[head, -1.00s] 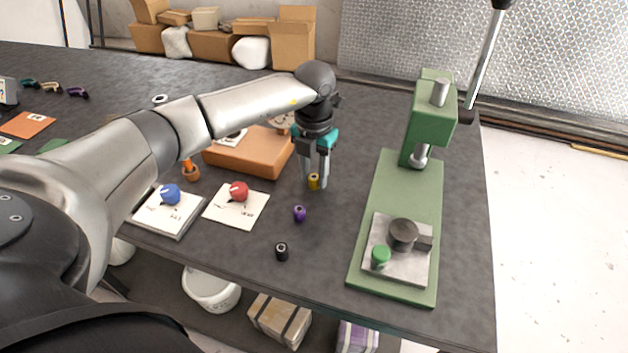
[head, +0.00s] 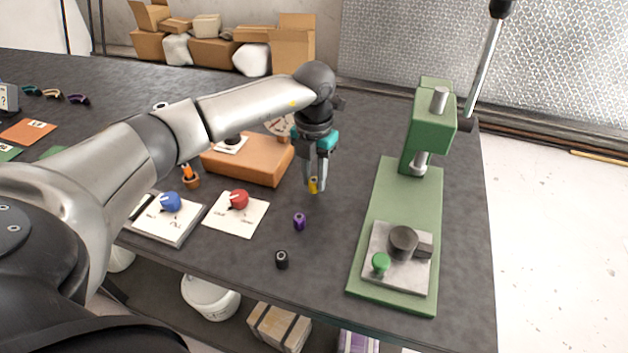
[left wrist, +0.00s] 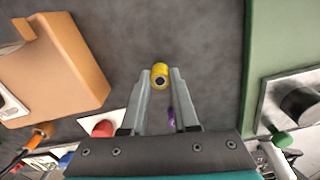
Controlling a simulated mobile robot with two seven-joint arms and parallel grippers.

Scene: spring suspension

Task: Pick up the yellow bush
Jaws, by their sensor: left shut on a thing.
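The yellow bush (head: 313,186) is a small yellow cylinder with a dark hole, between the fingertips of my left gripper (head: 316,184) in the head view. In the left wrist view the yellow bush (left wrist: 160,75) sits between the two finger ends (left wrist: 161,82). My left gripper is shut on it, pointing down at the table. I cannot tell whether the bush touches the table. My right gripper is not in view.
A purple bush (head: 299,221) and a black bush (head: 282,259) stand nearer on the dark table. A green press (head: 425,190) stands to the right. An orange-brown block (head: 248,160) and cards with a red knob (head: 238,199) and a blue knob (head: 170,202) lie to the left.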

